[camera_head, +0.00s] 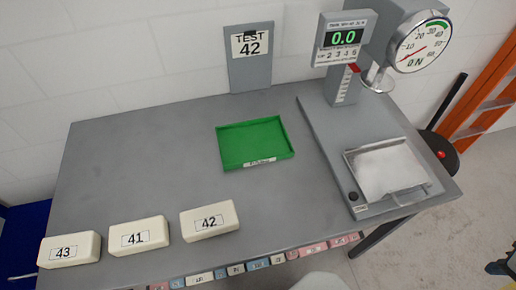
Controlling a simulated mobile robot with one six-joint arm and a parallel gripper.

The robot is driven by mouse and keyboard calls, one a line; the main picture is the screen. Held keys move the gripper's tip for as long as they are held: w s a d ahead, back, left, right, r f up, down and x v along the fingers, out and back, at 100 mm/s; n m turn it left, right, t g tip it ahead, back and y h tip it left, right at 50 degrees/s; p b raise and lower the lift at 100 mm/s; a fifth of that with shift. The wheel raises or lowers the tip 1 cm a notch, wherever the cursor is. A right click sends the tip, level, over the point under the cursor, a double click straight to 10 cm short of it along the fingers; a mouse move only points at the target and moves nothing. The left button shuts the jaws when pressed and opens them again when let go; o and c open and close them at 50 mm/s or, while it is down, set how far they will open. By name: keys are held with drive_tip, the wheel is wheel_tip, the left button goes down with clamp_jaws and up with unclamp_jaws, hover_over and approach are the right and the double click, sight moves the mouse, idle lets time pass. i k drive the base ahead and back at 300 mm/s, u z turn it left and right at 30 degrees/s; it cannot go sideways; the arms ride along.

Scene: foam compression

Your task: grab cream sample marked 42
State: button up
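The cream sample marked 42 (210,220) is a block lying on the grey table, near its front edge. It is the rightmost of three similar cream blocks in a row. The block marked 41 (139,236) is to its left, apart from it. The block marked 43 (69,250) is farthest left. The label 42 faces up and is readable. A sign reading TEST 42 (250,70) stands at the back of the table. I cannot make out my gripper in this view.
A shallow green tray (255,158) lies mid-table, empty. A test stand (330,145) on the right has a display reading 0.0, a round dial (418,42) and a pale plate (385,170). Small labels line the front edge. Orange ladder-like rails (488,95) stand at right.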

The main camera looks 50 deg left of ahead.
sight(211, 220)
drive_tip(key=u, duration=0.15)
drive_tip(key=k, duration=0.1)
drive_tip(key=u, duration=3.05)
drive_tip(key=k, duration=0.7)
drive_tip(key=z, duration=0.3)
drive_tip(key=i, duration=0.7)
drive_tip(key=z, duration=0.25)
